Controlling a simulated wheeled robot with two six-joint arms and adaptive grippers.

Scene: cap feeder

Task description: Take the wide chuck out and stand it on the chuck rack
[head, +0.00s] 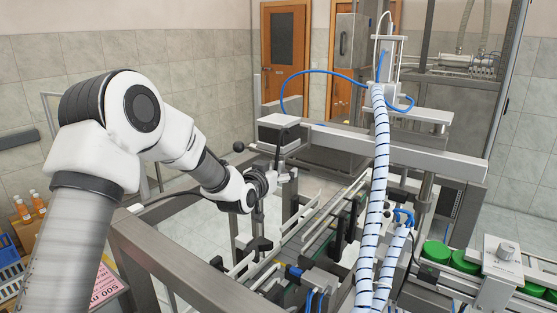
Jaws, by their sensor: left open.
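My left arm comes in from the left and bends down over the machine frame. My left gripper (272,180) is at its end, above the conveyor's near-left side, small and dark against the metal parts. It is open, and I see nothing held in it. I cannot make out the wide chuck in this view; the capping area is partly hidden behind blue-striped hoses. I cannot pick out the chuck rack either. My right gripper is not in view.
A conveyor (318,238) with guide rails runs through the middle. Striped hoses (380,160) hang in front of the column at right. Several green caps (436,252) lie at the right. A steel frame beam (180,265) crosses the front left. Orange bottles (38,202) stand far left.

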